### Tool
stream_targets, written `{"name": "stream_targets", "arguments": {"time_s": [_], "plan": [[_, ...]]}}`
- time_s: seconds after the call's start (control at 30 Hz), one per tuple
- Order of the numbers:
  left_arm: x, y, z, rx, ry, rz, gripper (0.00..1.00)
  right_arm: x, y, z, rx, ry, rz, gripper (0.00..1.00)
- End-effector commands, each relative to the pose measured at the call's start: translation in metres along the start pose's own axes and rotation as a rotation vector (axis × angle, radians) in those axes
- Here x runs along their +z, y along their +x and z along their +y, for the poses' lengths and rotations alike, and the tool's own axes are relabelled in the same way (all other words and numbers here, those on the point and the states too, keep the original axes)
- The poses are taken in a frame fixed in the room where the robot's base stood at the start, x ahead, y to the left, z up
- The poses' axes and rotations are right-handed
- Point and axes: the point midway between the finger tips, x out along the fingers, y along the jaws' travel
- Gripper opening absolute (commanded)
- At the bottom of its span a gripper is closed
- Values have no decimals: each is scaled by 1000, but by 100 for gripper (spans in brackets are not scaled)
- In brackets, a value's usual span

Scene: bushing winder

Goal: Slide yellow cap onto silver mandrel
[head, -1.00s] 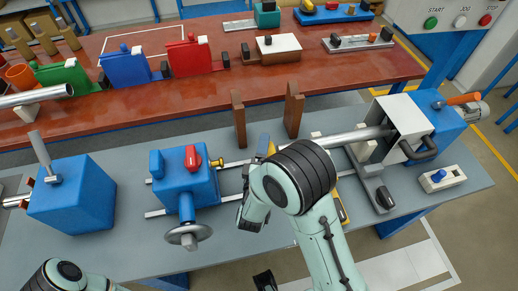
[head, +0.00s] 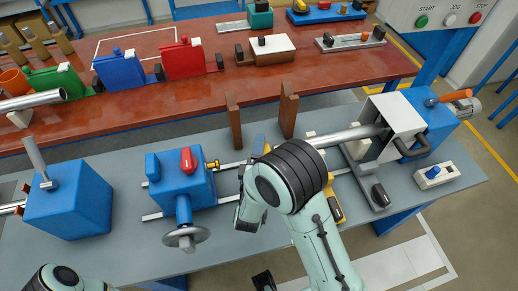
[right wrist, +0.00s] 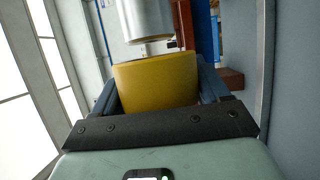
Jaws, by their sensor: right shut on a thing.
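The yellow cap (right wrist: 157,82) is held between the two dark fingers of my right gripper (right wrist: 158,88) in the right wrist view. The silver mandrel (right wrist: 148,18) shows just beyond the cap, its end close to the cap's far edge with a thin gap between them in the picture. In the head view the mandrel (head: 348,136) runs left from the white housing at the right. My right wrist hides its near end and most of the gripper and cap there. My left arm shows only at the bottom left; its gripper is out of view.
Two brown uprights (head: 287,110) stand behind my right wrist. A blue unit with a red knob and handwheel (head: 186,193) sits on rails at left, with a blue block (head: 68,198) farther left. A small switch box (head: 436,175) lies at right.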

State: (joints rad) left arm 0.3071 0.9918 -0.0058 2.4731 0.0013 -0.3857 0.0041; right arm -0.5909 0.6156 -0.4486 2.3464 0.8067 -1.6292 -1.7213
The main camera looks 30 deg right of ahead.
Motion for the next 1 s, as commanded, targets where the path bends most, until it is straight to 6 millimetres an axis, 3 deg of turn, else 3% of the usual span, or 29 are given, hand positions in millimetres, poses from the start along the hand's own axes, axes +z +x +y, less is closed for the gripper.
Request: {"name": "stream_targets", "arguments": {"time_s": [1.0], "plan": [[0, -3, 1, 0, 0, 1, 43, 22, 9, 0, 0, -2, -1, 38]]}}
